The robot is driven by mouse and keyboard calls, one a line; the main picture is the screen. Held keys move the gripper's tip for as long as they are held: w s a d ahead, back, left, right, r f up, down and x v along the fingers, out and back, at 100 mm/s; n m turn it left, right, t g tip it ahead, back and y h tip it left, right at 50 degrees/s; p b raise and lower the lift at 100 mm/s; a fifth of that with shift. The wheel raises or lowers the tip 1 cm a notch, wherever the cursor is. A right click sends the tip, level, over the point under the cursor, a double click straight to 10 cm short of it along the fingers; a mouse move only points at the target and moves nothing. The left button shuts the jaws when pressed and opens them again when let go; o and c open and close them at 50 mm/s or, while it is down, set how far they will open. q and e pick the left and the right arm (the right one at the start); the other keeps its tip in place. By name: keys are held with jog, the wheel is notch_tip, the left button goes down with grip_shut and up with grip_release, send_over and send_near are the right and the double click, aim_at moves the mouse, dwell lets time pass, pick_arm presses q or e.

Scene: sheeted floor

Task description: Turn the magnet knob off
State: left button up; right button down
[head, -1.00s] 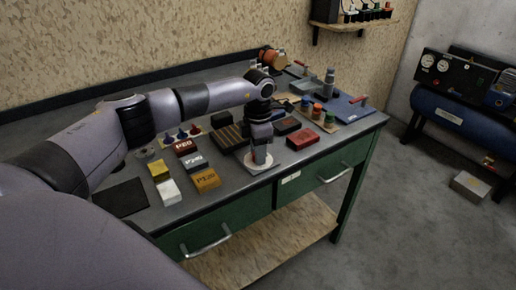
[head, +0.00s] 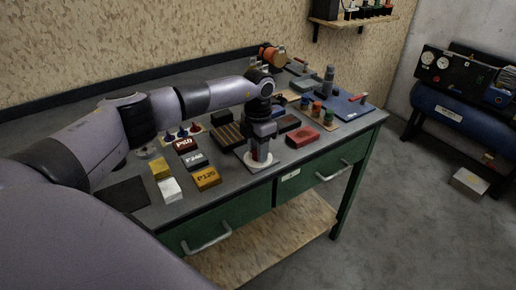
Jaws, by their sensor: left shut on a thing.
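A pale round base (head: 250,162) lies on a light square plate near the front edge of the workbench. My left gripper (head: 261,157) points down over this base and is shut on the knob standing there. The fingers hide nearly all of the knob, so I cannot tell which way it is turned. My right gripper is not in view.
Labelled blocks, such as the orange P120 block (head: 206,178), stand to the left on the bench. A red block (head: 302,137) lies close to the right of the gripper. Several small coloured-top items and a blue board (head: 350,106) are farther right.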

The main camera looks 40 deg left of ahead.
pick_arm(q)
jog(key=shift+r, duration=0.1)
jog(key=o, duration=1)
jog(key=shift+o, duration=0.2)
notch_tip(320, 180, up, 7)
jog(key=shift+r+b, duration=0.1)
jog(key=shift+b, duration=0.4)
